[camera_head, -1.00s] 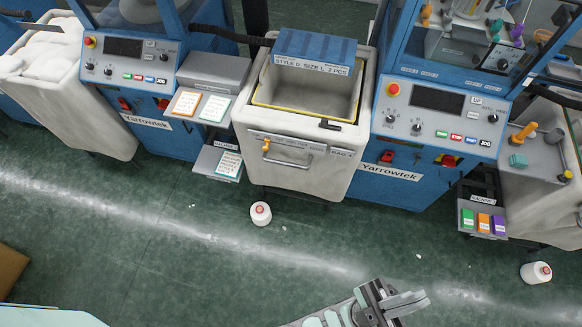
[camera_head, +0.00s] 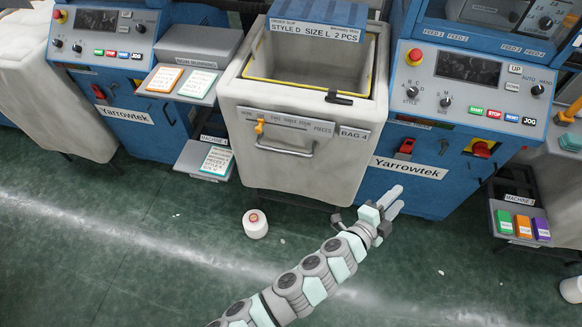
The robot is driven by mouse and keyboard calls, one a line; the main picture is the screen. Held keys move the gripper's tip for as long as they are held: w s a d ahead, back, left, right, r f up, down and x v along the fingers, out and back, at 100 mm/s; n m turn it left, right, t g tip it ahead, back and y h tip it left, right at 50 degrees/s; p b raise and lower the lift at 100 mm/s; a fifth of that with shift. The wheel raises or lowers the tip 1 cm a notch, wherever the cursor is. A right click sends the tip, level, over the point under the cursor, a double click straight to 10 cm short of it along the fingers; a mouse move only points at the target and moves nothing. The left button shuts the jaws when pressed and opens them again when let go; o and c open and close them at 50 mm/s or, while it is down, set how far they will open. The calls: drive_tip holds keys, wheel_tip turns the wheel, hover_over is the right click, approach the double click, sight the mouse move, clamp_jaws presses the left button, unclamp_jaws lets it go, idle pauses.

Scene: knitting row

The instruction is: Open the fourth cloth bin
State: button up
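The pale cloth bin marked BAG 4 (camera_head: 290,160) stands in the middle of the row, between two blue machines. Its front has a metal bar handle (camera_head: 286,151) and a label strip with an orange slider (camera_head: 259,127). Its top shows an empty-looking inside with a yellow inner rim and a black latch-like piece (camera_head: 338,97) at the front right edge. My gripper (camera_head: 397,200) is in front of and below the bin's right side, apart from the handle. Its two pale fingers point right and up with a small gap and nothing between them.
A white yarn cone (camera_head: 255,224) stands on the green floor below the bin, and another (camera_head: 571,289) is at the right edge. Card shelves (camera_head: 205,160) and a small bin shelf (camera_head: 519,222) jut out between the machines. The floor in front is mostly clear.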

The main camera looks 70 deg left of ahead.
drive_tip(key=s+a+f+n+g+y+b, duration=0.1)
drive_tip(key=s+a+f+g+y+b, duration=0.4)
drive_tip(key=a+f, duration=0.5)
drive_tip(key=n+g+y+b, duration=0.4)
drive_tip(key=g+y+b, duration=0.1)
drive_tip(key=g+b, duration=0.25)
approach(284, 152)
drive_tip(key=b+x, duration=0.1)
drive_tip(key=x, duration=0.2)
drive_tip(key=b+x, duration=0.1)
drive_tip(key=x, duration=0.3)
drive_tip(key=b+x, duration=0.1)
drive_tip(key=x, duration=0.2)
drive_tip(key=shift+a+f, duration=0.3)
drive_tip(key=shift+f, duration=0.1)
clamp_jaws()
